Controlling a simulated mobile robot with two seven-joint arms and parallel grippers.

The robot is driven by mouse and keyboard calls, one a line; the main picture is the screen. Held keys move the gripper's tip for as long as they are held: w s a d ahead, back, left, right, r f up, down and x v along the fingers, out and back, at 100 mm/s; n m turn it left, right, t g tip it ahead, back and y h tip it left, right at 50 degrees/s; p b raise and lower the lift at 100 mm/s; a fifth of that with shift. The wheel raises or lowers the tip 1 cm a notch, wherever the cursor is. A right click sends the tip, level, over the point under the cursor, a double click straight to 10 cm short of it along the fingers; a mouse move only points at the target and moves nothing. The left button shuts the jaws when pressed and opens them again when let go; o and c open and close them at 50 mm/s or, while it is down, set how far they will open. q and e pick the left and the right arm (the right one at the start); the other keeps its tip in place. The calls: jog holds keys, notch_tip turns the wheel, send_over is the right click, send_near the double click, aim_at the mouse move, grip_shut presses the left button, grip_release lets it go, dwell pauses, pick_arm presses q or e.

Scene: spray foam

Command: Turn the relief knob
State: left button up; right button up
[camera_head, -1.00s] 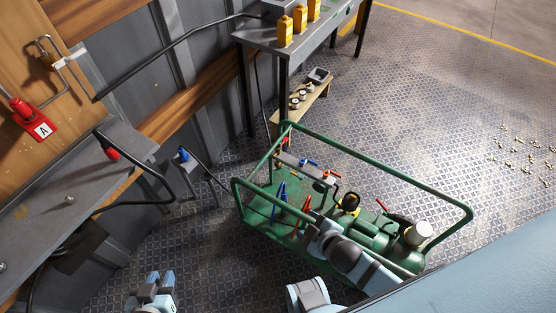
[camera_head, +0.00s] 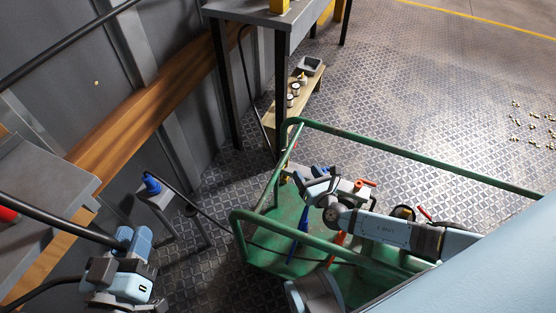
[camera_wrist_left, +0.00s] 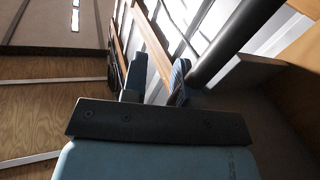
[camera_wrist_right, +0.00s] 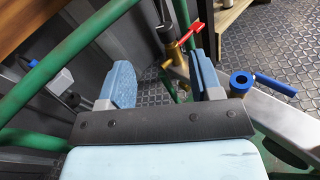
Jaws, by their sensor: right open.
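My right gripper (camera_head: 315,188) is over the valve bar of the green cart. It is open and empty, fingers apart, in the right wrist view (camera_wrist_right: 163,82). Ahead, near its right finger, is a brass fitting (camera_wrist_right: 175,52) with a red lever (camera_wrist_right: 192,36). Right of that finger, on a grey bar (camera_wrist_right: 285,115), are a round blue fitting (camera_wrist_right: 241,81) and a blue lever (camera_wrist_right: 276,85). I cannot tell which part is the relief knob.
The cart's green rail (camera_head: 420,158) surrounds the valves and also crosses the right wrist view (camera_wrist_right: 75,55). A blue plug (camera_head: 152,185) with a cable stands left of the cart. A bench (camera_head: 262,14) and low wooden shelf (camera_head: 300,105) stand behind.

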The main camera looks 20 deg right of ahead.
aim_at(285, 148)
jog(key=w+f+n+b, duration=0.1)
jog(key=w+b, duration=0.1)
jog(key=w, duration=0.3)
jog(key=w+f+b, duration=0.1)
jog(key=w+b, duration=0.1)
jog(key=w, duration=0.3)
jog(key=w+f+n+b, duration=0.1)
jog(key=w+b, duration=0.1)
jog(key=w, duration=0.2)
jog(key=shift+w+a+f+n+t+y, duration=0.25)
jog(key=shift+w+f+n+t+y, duration=0.05)
jog(key=shift+w+f+t, duration=0.1)
jog(key=shift+w+r, duration=0.1)
jog(key=shift+w, duration=0.45)
pick_arm(q)
jog(key=shift+m+g+h, duration=0.4)
jog(key=shift+g+h, duration=0.1)
jog(key=shift+g, duration=0.2)
jog(key=f, duration=0.5)
jog(key=shift+w+d+f, duration=0.1)
jog(key=shift+d+f, duration=0.05)
jog(key=shift+d, duration=0.1)
pick_arm(e)
jog(key=c, duration=0.9)
pick_arm(q)
jog(key=shift+f, duration=0.1)
